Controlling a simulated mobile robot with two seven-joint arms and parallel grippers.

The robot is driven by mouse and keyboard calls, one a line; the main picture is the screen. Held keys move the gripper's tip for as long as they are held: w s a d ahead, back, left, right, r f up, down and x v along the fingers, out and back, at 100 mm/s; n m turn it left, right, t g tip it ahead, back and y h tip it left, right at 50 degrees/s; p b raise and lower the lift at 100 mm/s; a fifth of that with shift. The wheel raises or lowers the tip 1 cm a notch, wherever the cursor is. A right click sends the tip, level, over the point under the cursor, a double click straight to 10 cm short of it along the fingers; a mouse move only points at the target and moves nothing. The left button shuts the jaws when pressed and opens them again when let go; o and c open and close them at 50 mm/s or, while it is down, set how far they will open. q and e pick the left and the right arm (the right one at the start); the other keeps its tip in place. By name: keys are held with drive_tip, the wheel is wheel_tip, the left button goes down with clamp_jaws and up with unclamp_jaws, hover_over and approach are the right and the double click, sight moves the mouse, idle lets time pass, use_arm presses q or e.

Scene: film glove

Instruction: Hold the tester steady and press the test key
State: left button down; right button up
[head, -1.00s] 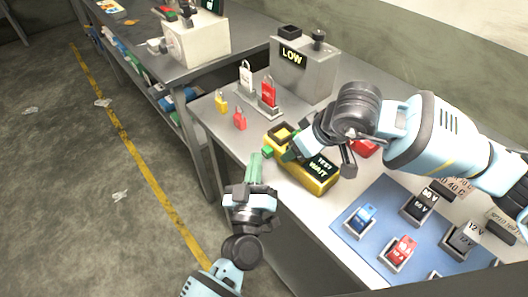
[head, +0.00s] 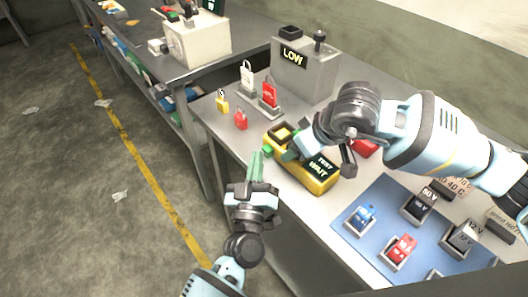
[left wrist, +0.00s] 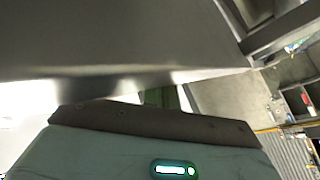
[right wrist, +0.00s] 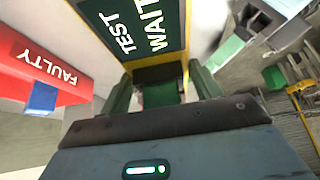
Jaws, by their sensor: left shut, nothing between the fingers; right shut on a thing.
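The yellow tester (head: 318,185) lies near the table's front edge, its dark screen reading TEST and WAIT. The screen also shows in the right wrist view (right wrist: 140,28). My right gripper (head: 290,152) is shut on the tester, a green finger on each side in the right wrist view (right wrist: 160,92). A small green block (head: 267,152) shows at the tester's left end; I cannot tell whether it is the test key. My left gripper (head: 257,156) is shut and empty, its fingertips close to that block and just off the table edge. Contact cannot be told.
A red FAULTY box (right wrist: 40,70) stands beside the tester. A grey box marked LOW (head: 303,72) and red, yellow and white padlocks (head: 246,74) stand behind. A blue mat (head: 375,203) with several modules lies to the right.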

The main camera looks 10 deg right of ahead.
use_arm(q)
drive_tip(key=shift+d+r, duration=0.1)
drive_tip(key=shift+d, duration=0.45)
use_arm(e)
drive_tip(key=shift+s+a, duration=0.15)
idle(0.5)
use_arm(q)
drive_tip(key=shift+s+f, duration=0.25)
drive_tip(key=shift+f, duration=0.35)
use_arm(e)
drive_tip(key=shift+d, duration=0.25)
use_arm(q)
drive_tip(key=shift+a, duration=0.1)
drive_tip(key=shift+s+a+f, duration=0.15)
drive_tip(key=shift+s+a, duration=0.1)
drive_tip(key=shift+a, duration=0.25)
use_arm(e)
drive_tip(key=shift+w+d+f, duration=0.2)
drive_tip(key=shift+w, duration=0.25)
drive_tip(key=shift+s, duration=0.1)
use_arm(q)
drive_tip(key=shift+s+a+r, duration=0.15)
drive_tip(key=shift+s+a, duration=0.3)
drive_tip(key=shift+a, duration=0.4)
drive_tip(key=shift+s+a+r, duration=0.1)
drive_tip(key=shift+s+a, duration=0.3)
drive_tip(key=shift+a, duration=0.45)
use_arm(e)
drive_tip(key=shift+a, duration=0.1)
